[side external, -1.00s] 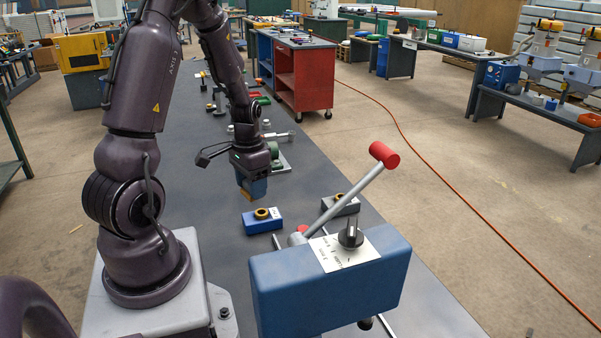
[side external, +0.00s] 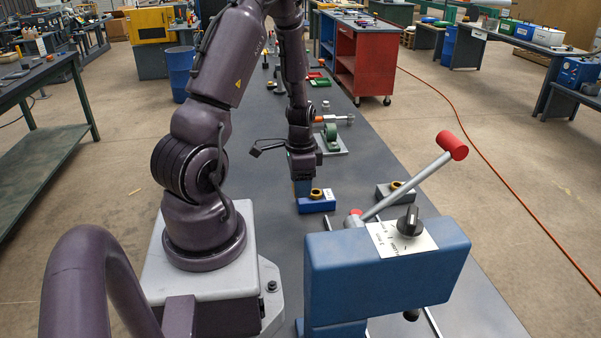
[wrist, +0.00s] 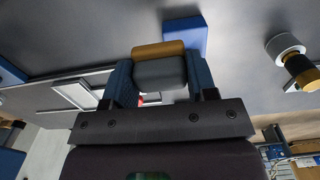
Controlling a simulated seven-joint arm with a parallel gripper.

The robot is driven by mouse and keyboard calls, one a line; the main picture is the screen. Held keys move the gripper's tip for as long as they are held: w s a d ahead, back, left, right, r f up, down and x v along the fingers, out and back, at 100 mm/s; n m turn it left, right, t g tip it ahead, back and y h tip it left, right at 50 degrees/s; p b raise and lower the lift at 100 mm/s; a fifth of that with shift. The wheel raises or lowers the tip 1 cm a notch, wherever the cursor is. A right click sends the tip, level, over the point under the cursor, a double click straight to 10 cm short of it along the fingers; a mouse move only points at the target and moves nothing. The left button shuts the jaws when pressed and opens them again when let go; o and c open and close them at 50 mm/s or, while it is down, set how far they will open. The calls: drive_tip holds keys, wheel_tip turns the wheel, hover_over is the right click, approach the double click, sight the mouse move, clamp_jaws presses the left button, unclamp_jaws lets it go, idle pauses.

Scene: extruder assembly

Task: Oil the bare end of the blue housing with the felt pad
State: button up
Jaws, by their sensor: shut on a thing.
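The blue housing (side external: 316,205) is a low blue block with a brass-coloured ring and a white label on top, lying on the dark bench. In the wrist view part of a blue block (wrist: 186,36), which looks like this housing, shows just beyond the jaws. My gripper (side external: 301,185) points down at the left, far end of the housing. In the wrist view its blue fingers (wrist: 160,82) are shut on the felt pad (wrist: 160,49), a tan strip on a dark grey holder. The pad overlaps the blue block in the picture; I cannot tell whether they touch.
A grey block with a brass ring (side external: 396,191) lies to the right of the housing. A large blue machine with a red-ended lever (side external: 390,265) fills the foreground. A green fixture (side external: 329,136) stands behind my gripper. Bare bench lies left of the housing.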

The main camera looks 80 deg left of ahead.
drive_tip(key=shift+f, duration=1.75)
drive_tip(key=shift+a+f, duration=0.2)
drive_tip(key=shift+a, duration=0.6)
drive_tip(key=shift+c, duration=0.3)
drive_tip(key=shift+a, duration=2.25)
drive_tip(key=shift+d, duration=3.15)
drive_tip(key=shift+a+r, duration=0.1)
drive_tip(key=shift+r, duration=3.95)
